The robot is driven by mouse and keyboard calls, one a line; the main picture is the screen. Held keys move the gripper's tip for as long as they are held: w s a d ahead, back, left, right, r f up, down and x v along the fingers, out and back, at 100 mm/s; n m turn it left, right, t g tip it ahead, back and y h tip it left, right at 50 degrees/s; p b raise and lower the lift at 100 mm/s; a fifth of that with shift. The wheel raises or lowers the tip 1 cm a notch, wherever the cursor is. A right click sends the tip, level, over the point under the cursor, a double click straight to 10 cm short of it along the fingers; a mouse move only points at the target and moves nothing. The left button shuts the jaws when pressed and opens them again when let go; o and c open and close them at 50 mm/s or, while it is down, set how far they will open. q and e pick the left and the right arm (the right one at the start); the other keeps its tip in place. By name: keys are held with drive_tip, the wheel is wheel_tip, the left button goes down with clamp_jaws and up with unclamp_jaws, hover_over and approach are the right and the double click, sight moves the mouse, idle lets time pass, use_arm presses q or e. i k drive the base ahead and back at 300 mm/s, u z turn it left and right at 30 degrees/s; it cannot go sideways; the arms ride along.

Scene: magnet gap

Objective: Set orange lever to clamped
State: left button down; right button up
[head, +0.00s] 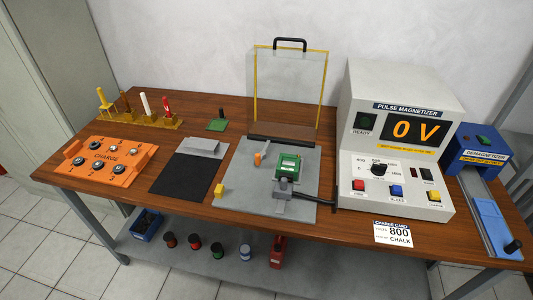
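The small orange lever (257,159) stands on the grey base plate (245,190), left of a green block (288,163). A pale rod rises beside the lever, leaning to the upper right. The lever is too small in the head view to tell whether it is clamped. A grey fixture (284,187) sits just in front of the green block. A clear shield (290,92) with yellow edges and a black handle stands upright behind the plate. Neither of my grippers is in view.
The white pulse magnetizer (395,150), reading 0 V, stands right of the plate, and a blue demagnetizer (480,150) beyond it. A black mat (187,178) and an orange charge tray (85,168) lie farther left.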

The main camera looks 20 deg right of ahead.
sight(259, 158)
drive_tip(key=u, duration=1.4)
drive_tip(key=i, duration=0.65)
drive_tip(key=z, duration=3)
